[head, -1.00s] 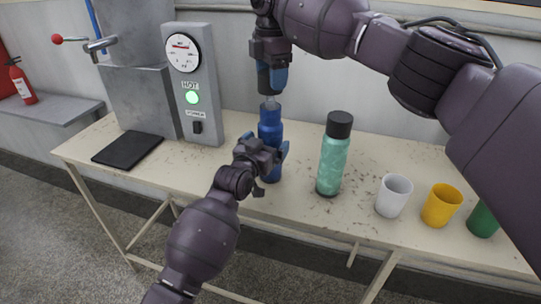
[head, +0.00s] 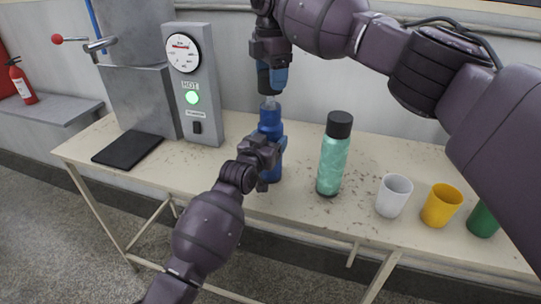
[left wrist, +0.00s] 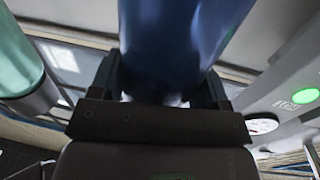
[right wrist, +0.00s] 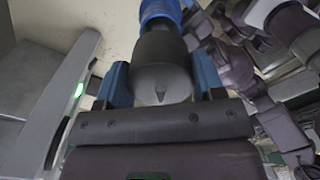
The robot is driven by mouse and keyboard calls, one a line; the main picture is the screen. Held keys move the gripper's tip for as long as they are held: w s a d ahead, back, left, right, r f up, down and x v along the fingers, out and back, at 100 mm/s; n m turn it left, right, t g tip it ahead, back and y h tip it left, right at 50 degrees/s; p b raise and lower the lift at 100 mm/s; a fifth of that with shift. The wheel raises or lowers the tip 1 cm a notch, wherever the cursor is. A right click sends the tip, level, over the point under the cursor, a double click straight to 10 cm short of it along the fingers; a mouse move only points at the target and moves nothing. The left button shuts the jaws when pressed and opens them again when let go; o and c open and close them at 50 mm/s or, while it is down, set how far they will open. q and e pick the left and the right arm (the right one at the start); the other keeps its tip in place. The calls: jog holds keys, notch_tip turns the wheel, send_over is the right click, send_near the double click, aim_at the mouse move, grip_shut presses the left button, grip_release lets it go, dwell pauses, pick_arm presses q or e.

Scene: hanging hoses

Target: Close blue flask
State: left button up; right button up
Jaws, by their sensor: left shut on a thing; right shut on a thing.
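The blue flask (head: 270,122) stands upright on the table, with a pale neck showing at its top. My left gripper (head: 274,152) is shut around its body, and the left wrist view shows the flask (left wrist: 172,45) between the two fingers. My right gripper (head: 272,78) points down right above the flask and is shut on a dark cap (right wrist: 162,68). In the right wrist view the flask (right wrist: 160,10) lies just beyond the cap. In the head view the pale neck shows below the cap, so the cap does not cover it. Part of the flask's body is hidden by my left gripper.
A teal flask with a black cap (head: 332,160) stands to the right. White (head: 392,196), yellow (head: 441,206) and green (head: 483,220) cups stand further right. A grey dispenser with a gauge (head: 193,85) and a black mat (head: 128,150) are on the left.

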aim_at(272, 106)
pick_arm(q)
jog(key=shift+c, duration=1.1)
pick_arm(e)
jog(key=shift+f, duration=2.5)
jog(key=shift+f, duration=0.15)
jog(key=shift+f, duration=0.75)
jog(key=shift+f, duration=0.55)
